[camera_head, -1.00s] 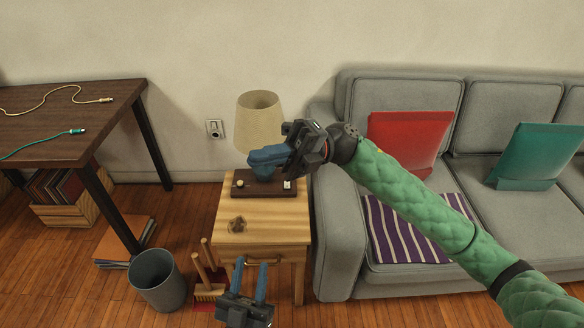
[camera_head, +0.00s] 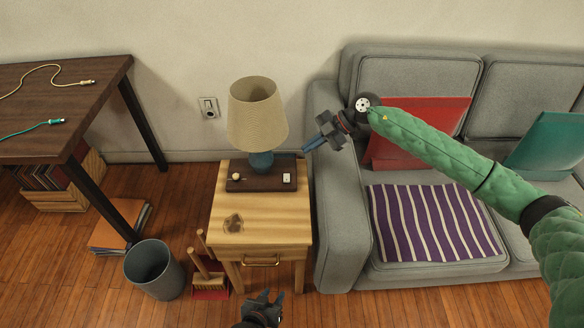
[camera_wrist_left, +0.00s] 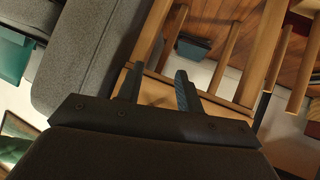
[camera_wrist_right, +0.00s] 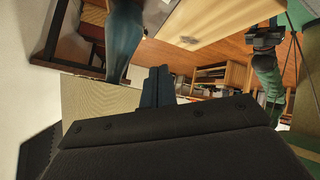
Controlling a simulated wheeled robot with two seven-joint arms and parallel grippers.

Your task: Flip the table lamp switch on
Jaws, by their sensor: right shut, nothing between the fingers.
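The table lamp (camera_head: 257,112) has a cream shade and a blue base. It stands upright on a dark brown board (camera_head: 240,185) on a wooden nightstand (camera_head: 270,220). A small white switch (camera_head: 287,178) sits on the board's right part, and a round pale knob (camera_head: 237,177) on its left part. I cannot tell the switch's position; the shade shows no clear glow. My right gripper (camera_head: 308,146) is shut and empty, right of the lamp and above the switch, apart from it. Its fingers (camera_wrist_right: 158,82) show beside the shade (camera_wrist_right: 95,106). My left gripper (camera_head: 271,295) is open and empty, low before the nightstand.
A grey sofa (camera_head: 335,235) stands close on the nightstand's right, a dark desk (camera_head: 60,105) on the left. A bin (camera_head: 153,270) and a brush with dustpan (camera_head: 208,285) stand on the floor left of the nightstand. A dark patch (camera_head: 232,223) marks its top.

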